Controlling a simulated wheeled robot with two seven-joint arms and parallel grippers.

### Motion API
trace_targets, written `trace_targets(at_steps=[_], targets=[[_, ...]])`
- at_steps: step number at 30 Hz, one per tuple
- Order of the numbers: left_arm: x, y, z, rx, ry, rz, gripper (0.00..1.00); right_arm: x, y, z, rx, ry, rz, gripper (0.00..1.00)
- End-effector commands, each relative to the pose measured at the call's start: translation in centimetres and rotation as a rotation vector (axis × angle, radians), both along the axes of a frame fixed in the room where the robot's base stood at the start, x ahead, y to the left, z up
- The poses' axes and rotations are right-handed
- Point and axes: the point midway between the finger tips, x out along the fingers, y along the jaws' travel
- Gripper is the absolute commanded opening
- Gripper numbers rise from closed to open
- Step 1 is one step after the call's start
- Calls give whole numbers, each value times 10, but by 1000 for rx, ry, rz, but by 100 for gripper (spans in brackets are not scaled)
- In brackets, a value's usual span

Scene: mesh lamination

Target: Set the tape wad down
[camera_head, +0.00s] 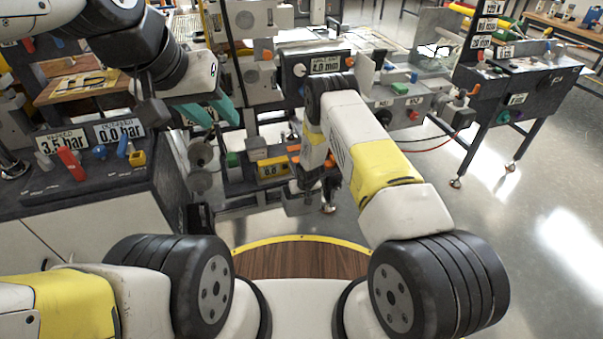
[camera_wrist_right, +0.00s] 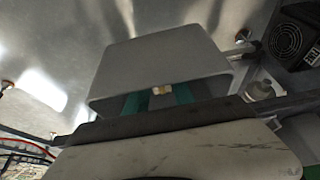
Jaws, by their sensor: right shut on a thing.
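The tape wad (camera_wrist_right: 162,90) is a small cream lump in the right wrist view. My right gripper (camera_wrist_right: 159,97) is shut on it, with one teal finger on each side. A grey, box-like bin (camera_wrist_right: 165,55) with an open side lies just beyond the fingertips. I cannot tell whether the wad is inside it or in front of it. In the head view the right arm hides the wad and most of that gripper. My left gripper (camera_head: 213,111) is at the upper left with its teal fingers apart and nothing seen between them.
A dark console with pressure signs (camera_head: 88,137) and coloured knobs stands at the left. A machine with a gauge sign (camera_head: 325,64) stands behind the right arm. A control desk (camera_head: 510,85) is at the right. The floor (camera_head: 530,190) at the right is clear.

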Motion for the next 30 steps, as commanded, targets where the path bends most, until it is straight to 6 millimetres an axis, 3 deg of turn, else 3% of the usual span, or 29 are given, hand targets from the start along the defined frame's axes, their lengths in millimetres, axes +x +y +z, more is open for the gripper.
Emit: trace_targets(at_steps=[7,8,10,11,22,30], targets=[[0,0,0,0,0,0,36,0,0,-5,0,0,0,0],[0,0,0,0,0,0,36,0,0,-5,0,0,0,36],[0,0,0,0,0,0,36,0,0,-5,0,0,0,50],[0,0,0,0,0,0,36,0,0,-5,0,1,0,52],[0,0,0,0,0,0,36,0,0,0,0,-1,0,52],[0,0,0,0,0,0,36,-14,-4,45,0,0,0,52]])
